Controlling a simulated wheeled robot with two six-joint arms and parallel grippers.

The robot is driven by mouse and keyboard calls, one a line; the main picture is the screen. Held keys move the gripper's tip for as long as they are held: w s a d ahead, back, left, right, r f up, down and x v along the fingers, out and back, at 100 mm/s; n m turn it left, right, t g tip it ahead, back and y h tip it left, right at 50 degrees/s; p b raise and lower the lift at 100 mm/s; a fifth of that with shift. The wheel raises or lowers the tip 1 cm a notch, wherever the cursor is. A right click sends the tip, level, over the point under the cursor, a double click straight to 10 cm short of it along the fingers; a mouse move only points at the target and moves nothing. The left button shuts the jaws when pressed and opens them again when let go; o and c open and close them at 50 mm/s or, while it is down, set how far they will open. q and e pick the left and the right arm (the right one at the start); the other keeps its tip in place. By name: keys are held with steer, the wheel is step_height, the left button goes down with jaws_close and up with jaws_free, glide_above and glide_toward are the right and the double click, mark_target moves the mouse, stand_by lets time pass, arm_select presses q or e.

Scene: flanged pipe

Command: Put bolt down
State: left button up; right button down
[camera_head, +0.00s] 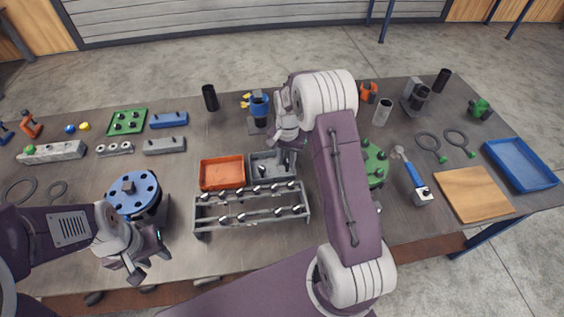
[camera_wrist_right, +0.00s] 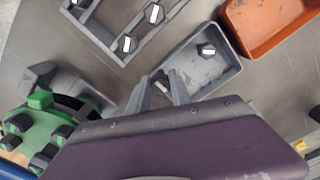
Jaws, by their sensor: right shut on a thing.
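My right gripper (camera_head: 284,155) is over the back right of the small grey tray (camera_head: 256,160) and is shut on a bolt. In the right wrist view the fingers (camera_wrist_right: 162,92) hold this small bolt (camera_wrist_right: 162,81) between their tips, at the near end of the tray (camera_wrist_right: 218,77). I cannot tell whether it touches the tray floor. Another bolt (camera_wrist_right: 206,49) lies in the tray, and it also shows in the head view (camera_head: 262,170). My left gripper (camera_head: 150,255) is open and empty near the front left of the table.
An orange tray (camera_head: 221,172) stands left of the grey one. A grey rack (camera_head: 250,222) with several bolts stands in front. A blue flange (camera_head: 132,193) is at left; a green flange (camera_head: 376,163) is right, close to my right arm. A wooden board (camera_head: 474,193) lies far right.

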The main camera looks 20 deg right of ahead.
steer(key=w+f, duration=0.1)
steer(key=w+f+p, duration=0.1)
steer(key=f, duration=0.1)
steer(key=w+f, duration=0.1)
steer(key=f, duration=0.1)
steer(key=shift+w+f, duration=0.1)
steer(key=shift+w+d+f, duration=0.1)
steer(key=shift+f, duration=0.35)
steer(key=shift+f, duration=0.15)
steer(key=c, duration=1.2)
jaws_free()
steer(key=shift+o, duration=0.2)
